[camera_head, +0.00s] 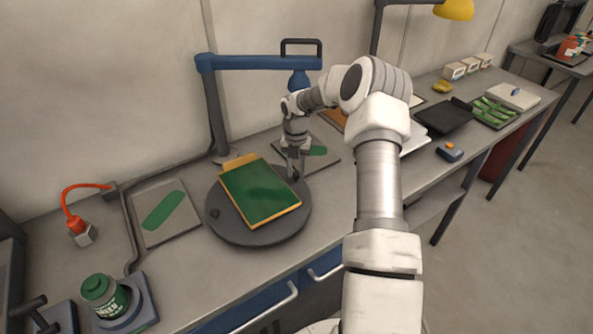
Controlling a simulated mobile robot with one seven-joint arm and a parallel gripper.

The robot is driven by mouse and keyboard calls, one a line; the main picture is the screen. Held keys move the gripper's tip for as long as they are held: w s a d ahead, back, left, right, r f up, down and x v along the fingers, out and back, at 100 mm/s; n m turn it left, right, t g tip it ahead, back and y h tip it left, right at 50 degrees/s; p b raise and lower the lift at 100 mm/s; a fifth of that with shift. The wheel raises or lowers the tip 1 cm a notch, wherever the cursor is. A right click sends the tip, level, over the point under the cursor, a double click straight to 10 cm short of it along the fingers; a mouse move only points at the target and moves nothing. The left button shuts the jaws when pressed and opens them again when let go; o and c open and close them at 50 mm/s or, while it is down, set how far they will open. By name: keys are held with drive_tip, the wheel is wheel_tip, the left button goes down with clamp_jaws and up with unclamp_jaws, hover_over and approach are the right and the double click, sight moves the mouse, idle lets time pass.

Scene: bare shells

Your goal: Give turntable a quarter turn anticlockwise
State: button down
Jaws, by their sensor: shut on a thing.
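The turntable (243,234) is a round dark grey disc on the workbench, left of my arm. A green board with a yellow-orange edge (262,190) lies on it, set at a slant. My gripper (293,174) points down at the disc's upper right rim. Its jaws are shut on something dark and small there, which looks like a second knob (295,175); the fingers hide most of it.
A blue-armed stand (262,62) rises behind the turntable. A flat grey plate with a green patch (165,212) lies left. A green jar (104,295) is at front left. Dark trays (446,117) lie at right. The bench's front edge runs close below the turntable.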

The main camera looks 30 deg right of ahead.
drive_tip(key=c, duration=0.6)
unclamp_jaws()
wheel_tip(320, 180, up, 18)
drive_tip(key=shift+f+b, duration=0.25)
drive_tip(key=shift+b, duration=0.15)
